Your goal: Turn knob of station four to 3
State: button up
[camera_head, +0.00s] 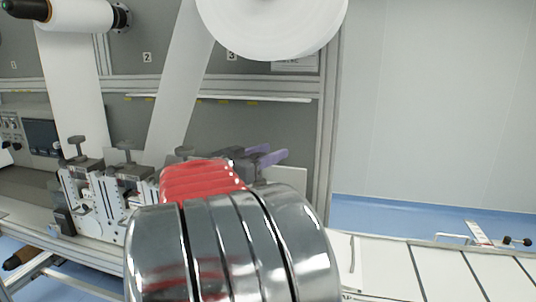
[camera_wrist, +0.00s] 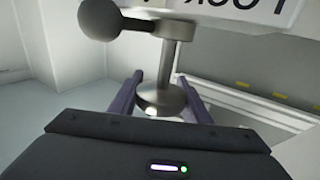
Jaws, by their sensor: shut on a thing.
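In the wrist view, a grey metal knob (camera_wrist: 178,50) has a post, a flared round foot and an arm ending in a black ball (camera_wrist: 98,19). My gripper (camera_wrist: 161,96) has its two purple fingers on either side of the knob's flared foot and is shut on it. In the head view, the purple fingers of my gripper (camera_head: 268,154) show beyond my red and chrome arm links, at the right end of the converter. The knob cannot be made out there. No number 3 beside this knob is readable.
Other dark-topped knobs (camera_head: 77,141) stand along the converter to the left. White web (camera_head: 178,80) runs down from a large roll (camera_head: 272,22). A white sign (camera_wrist: 225,14) with upside-down black lettering is close behind the knob. A conveyor (camera_head: 450,270) lies at the right.

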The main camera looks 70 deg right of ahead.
jog(key=shift+g, duration=0.3)
jog(key=m+g+y, duration=0.2)
jog(key=m+g, duration=0.1)
jog(key=s+m+g+y, duration=0.1)
jog(key=g, duration=0.1)
jog(key=shift+s+a+f, duration=0.1)
jog(key=shift+a, duration=0.2)
jog(key=shift+s+a+m+g+y, duration=0.15)
jog(key=shift+a+m+g+y, duration=0.05)
jog(key=shift+m+g+y, duration=0.6)
jog(key=shift+s+a+m+g+y, duration=0.15)
jog(key=shift+m+g+y, duration=0.45)
jog(key=shift+y, duration=0.25)
jog(key=shift+s+a+m+g+y, duration=0.15)
jog(key=shift+a+m+g+y, duration=0.05)
jog(key=shift+m+g+y, duration=0.6)
jog(key=o, duration=1)
jog(key=shift+o, duration=0.2)
jog(key=shift+v, duration=3.75)
